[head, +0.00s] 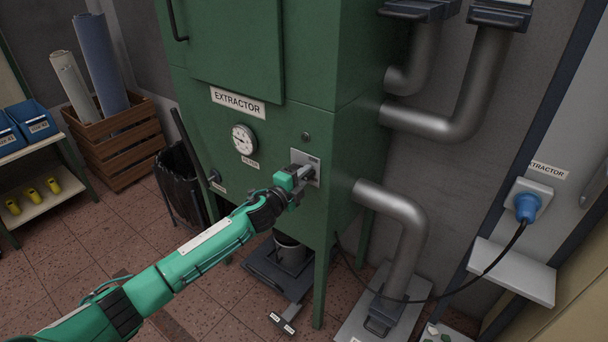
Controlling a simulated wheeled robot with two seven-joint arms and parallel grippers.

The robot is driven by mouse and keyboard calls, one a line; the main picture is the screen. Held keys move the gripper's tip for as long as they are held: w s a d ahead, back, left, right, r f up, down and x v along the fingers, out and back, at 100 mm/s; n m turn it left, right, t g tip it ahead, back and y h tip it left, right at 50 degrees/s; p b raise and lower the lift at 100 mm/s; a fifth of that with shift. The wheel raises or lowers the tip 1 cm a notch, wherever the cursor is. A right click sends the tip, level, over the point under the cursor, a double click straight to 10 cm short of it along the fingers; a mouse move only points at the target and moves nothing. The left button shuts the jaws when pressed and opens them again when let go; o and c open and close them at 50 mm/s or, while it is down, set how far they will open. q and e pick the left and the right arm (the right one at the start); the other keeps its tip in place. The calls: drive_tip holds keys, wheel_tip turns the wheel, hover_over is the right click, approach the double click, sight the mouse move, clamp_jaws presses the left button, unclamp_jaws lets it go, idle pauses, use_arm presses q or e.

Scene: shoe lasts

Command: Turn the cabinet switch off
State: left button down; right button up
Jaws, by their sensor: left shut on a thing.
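The green extractor cabinet (240,60) stands in the middle of the head view. Its switch (306,172) is on a light grey plate (313,159) low on the cabinet front, right of a round gauge. My left gripper (300,176) is at the plate and shut on the switch handle. The gripper hides most of the handle, so its exact angle is hard to tell. My right gripper is not in view.
Grey pipes (410,240) run along the cabinet's right side. A blue plug (527,206) with a black cable sits in a wall socket at right. A black bin (180,180) and a wooden crate (118,150) stand at left.

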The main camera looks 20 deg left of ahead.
use_arm(q)
drive_tip(key=shift+f+m, duration=0.2)
drive_tip(key=shift+m, duration=0.3)
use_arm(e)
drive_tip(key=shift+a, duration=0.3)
use_arm(q)
drive_tip(key=c, duration=1.4)
unclamp_jaws()
drive_tip(key=shift+o, duration=0.2)
drive_tip(key=shift+s, duration=0.15)
